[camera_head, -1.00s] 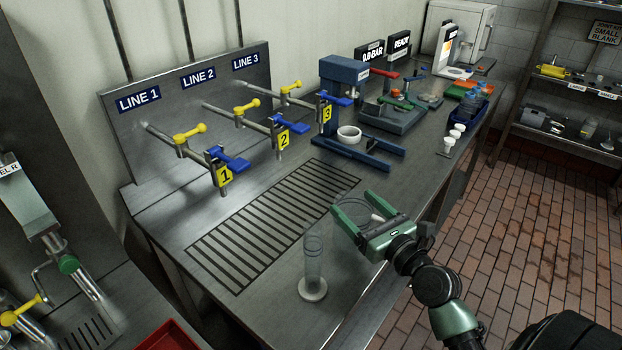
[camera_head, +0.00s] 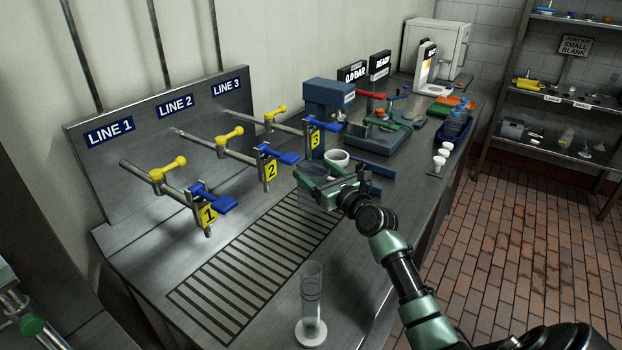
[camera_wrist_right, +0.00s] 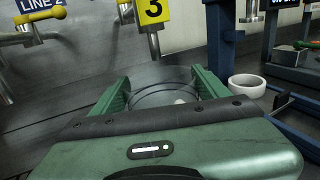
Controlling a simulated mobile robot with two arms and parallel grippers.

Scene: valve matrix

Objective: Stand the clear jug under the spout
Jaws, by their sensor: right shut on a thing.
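The clear jug (camera_head: 316,196) is see-through and hard to outline. My right gripper (camera_head: 314,172) is shut on it, near line 3. In the right wrist view the jug's round rim (camera_wrist_right: 165,90) shows between the two green fingers (camera_wrist_right: 160,92). The line 3 spout (camera_wrist_right: 154,44), with a yellow 3 tag, hangs beyond the jug, a little left of the middle between the fingers. In the head view the yellow 3 tag (camera_head: 315,139) is just behind the gripper. The jug's base is hidden, so I cannot tell whether it touches the bench.
A clear cylinder (camera_head: 312,300) stands at the bench's front. A slotted drain (camera_head: 250,265) lies under the spouts. Spouts 1 (camera_head: 209,228) and 2 (camera_head: 270,178) are to the left. A white ring (camera_head: 338,158) and blue press (camera_head: 328,97) are close behind the gripper.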

